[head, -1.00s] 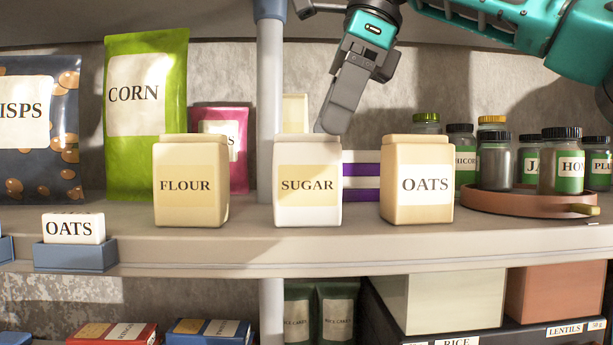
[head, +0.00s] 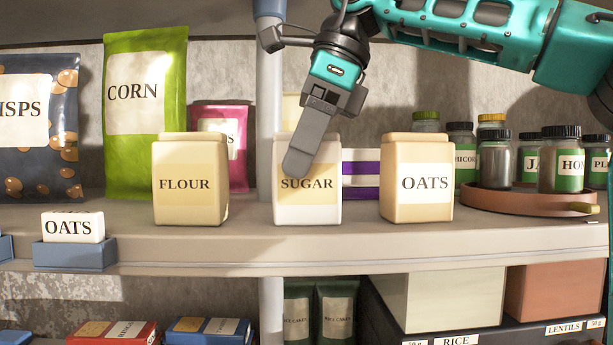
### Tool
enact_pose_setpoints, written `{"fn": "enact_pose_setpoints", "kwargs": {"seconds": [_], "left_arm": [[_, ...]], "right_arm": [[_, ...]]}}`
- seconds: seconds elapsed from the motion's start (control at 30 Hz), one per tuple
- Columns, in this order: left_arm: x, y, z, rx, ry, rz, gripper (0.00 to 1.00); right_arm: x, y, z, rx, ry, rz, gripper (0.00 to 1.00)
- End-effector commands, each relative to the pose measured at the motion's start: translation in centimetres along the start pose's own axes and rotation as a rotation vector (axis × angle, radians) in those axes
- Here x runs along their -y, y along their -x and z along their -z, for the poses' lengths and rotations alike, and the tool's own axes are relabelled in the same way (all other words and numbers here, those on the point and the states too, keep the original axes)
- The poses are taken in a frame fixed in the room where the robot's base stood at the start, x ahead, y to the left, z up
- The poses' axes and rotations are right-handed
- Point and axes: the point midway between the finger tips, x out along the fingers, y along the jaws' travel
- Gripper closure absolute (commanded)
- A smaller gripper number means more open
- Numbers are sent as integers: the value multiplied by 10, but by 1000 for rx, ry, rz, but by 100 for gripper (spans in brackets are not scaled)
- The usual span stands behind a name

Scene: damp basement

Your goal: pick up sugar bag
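The sugar bag (head: 308,206) is a white and cream packet labelled SUGAR, upright on the shelf between the flour bag (head: 190,205) and the oats bag (head: 417,202). My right gripper (head: 299,165) comes down from above, its visible finger slanting across the top and upper front of the sugar bag. That finger covers part of the bag just above the label's word. Only one finger shows, so I cannot tell whether it touches the bag or how wide the gripper is. My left gripper is not in view.
A pole (head: 270,100) rises behind the sugar bag's left side. A purple-striped item (head: 361,175) stands behind it to the right. Jars stand on a round brown tray (head: 520,203) at the right.

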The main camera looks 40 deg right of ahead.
Motion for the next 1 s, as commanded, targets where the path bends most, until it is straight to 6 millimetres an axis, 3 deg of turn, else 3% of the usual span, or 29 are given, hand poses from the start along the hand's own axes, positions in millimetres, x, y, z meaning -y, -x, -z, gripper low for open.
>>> {"fn": "enact_pose_setpoints", "kwargs": {"seconds": [0.07,0.63,1.0], "left_arm": [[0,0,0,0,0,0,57],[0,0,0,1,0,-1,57],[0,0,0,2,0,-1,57]], "right_arm": [[0,0,0,0,0,0,28],[0,0,0,0,0,0,83],[-3,5,0,3,1,2,84]]}}
